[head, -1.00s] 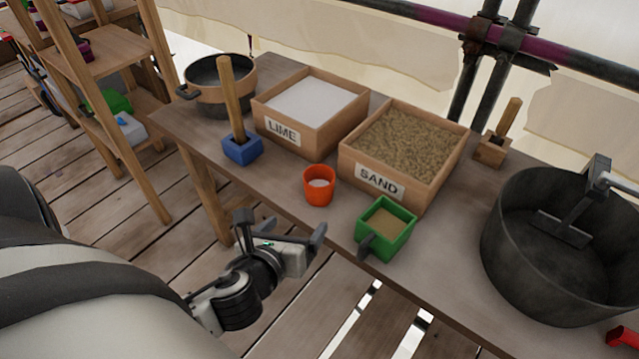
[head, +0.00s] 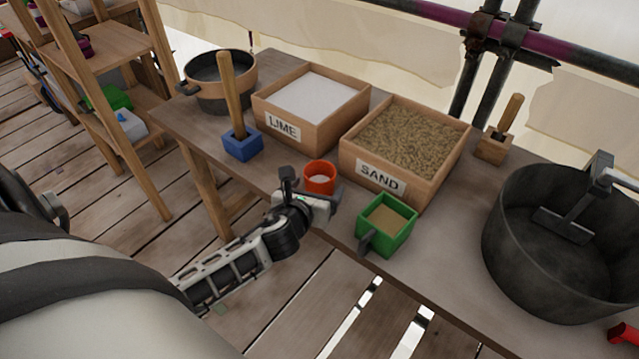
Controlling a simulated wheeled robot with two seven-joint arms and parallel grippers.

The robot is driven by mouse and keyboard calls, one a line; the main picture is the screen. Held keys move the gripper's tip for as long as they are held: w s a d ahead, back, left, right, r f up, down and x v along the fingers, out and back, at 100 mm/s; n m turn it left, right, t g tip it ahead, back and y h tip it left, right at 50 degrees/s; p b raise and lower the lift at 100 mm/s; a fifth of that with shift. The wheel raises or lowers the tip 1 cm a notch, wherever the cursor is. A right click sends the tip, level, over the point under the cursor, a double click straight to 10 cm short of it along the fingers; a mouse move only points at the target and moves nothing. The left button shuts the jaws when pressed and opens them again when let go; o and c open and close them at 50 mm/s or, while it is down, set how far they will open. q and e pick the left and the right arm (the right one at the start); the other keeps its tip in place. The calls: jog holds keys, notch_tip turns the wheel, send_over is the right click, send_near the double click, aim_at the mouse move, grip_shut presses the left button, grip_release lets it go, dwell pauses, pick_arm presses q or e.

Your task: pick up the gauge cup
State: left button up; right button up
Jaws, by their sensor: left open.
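My left gripper (head: 309,184) is open at the cup's near left side. One finger shows left of the cup and the other overlaps its lower right in the picture. The gripper hides the cup's lower part, so I cannot tell whether it touches the cup. My right gripper is not in view.
A green handled box (head: 402,236) of sand stands right of the cup. Behind are the LIME box (head: 284,134) and SAND box (head: 350,161). A blue block with a wooden handle (head: 242,147) stands left. A large dark bucket (head: 505,270) is at right.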

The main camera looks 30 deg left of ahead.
aim_at(319, 175)
pick_arm(q)
jog(key=shift+x, duration=1.45)
jog(key=c, duration=1.1)
jog(key=shift+o, duration=0.2)
